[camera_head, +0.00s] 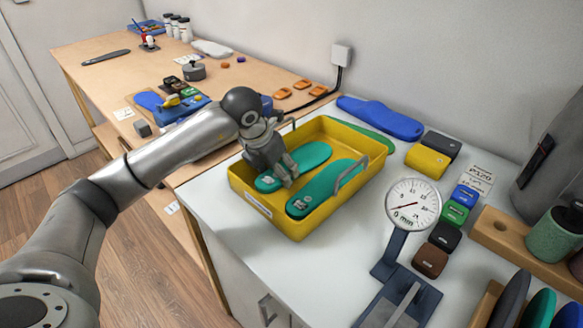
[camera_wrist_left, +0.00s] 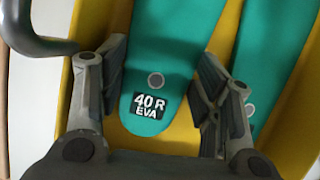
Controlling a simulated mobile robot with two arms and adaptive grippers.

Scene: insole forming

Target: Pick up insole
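Two green insoles lie in a yellow tray (camera_head: 293,229) on the white table. The left insole (camera_head: 309,156) is under my left gripper (camera_head: 286,178). In the left wrist view this insole (camera_wrist_left: 168,50) bears the label "40 R EVA" and lies between the two fingers of my left gripper (camera_wrist_left: 158,95). The fingers are open, with a gap on each side of the insole. The other insole (camera_head: 327,186) lies to the right, and part of it (camera_wrist_left: 270,50) shows beside the right finger. My right gripper is not in view.
The tray has grey handles (camera_head: 351,173). A round dial gauge (camera_head: 413,204) stands to its right, beside several coloured blocks (camera_head: 454,212). A wooden bench (camera_head: 110,80) holds tools at the back left.

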